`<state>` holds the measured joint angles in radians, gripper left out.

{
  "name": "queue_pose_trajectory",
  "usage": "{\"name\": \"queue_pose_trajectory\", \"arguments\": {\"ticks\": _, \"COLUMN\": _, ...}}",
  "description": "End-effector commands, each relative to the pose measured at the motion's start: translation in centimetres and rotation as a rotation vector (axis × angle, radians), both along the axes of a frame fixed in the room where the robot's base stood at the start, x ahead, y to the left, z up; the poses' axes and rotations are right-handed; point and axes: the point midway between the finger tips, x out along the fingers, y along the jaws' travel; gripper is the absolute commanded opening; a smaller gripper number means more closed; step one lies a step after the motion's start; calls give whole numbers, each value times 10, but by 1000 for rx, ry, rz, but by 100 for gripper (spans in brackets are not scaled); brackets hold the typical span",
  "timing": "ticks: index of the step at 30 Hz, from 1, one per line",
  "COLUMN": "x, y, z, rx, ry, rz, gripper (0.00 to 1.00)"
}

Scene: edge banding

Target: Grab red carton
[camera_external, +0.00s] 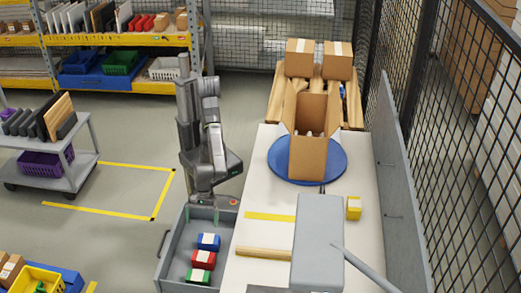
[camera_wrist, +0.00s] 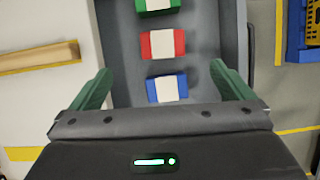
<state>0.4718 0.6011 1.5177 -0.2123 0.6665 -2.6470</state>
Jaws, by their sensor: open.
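The red carton (camera_external: 204,259) has a white band across its top and lies in a grey drawer (camera_external: 171,264) between a blue carton (camera_external: 208,241) and a green carton (camera_external: 198,277). In the wrist view the red carton (camera_wrist: 178,43) is ahead of my gripper, beyond the blue carton (camera_wrist: 181,88); the green carton (camera_wrist: 147,4) is cut off at the top edge. My gripper (camera_wrist: 162,86) is open and empty, its two green fingers spread wide. In the external view my gripper (camera_external: 202,214) hangs over the far end of the drawer, short of the blue carton.
The white worktable (camera_external: 257,196) adjoins the drawer on the right, with a wooden strip (camera_external: 264,253) and a grey box-like unit (camera_external: 317,240). An open cardboard box (camera_external: 309,155) stands on a blue round plate (camera_external: 338,165).

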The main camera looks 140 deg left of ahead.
Motion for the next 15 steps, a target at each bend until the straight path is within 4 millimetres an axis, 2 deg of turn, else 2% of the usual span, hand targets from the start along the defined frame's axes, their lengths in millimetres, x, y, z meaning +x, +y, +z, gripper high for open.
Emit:
{"name": "queue_pose_trajectory", "arguments": {"ticks": 1, "x": -1, "y": 0, "z": -17, "rx": 2, "ry": 6, "rz": 0, "gripper": 100}}
{"name": "queue_pose_trajectory", "arguments": {"ticks": 6, "x": -1, "y": 0, "z": -63, "rx": 1, "ry": 5, "rz": 1, "gripper": 100}}
{"name": "queue_pose_trajectory", "arguments": {"ticks": 9, "x": -1, "y": 0, "z": -84, "rx": 0, "ry": 3, "rz": 1, "gripper": 100}}
{"name": "queue_pose_trajectory", "arguments": {"ticks": 15, "x": 2, "y": -2, "z": -105, "rx": -1, "ry": -1, "rz": 0, "gripper": 100}}
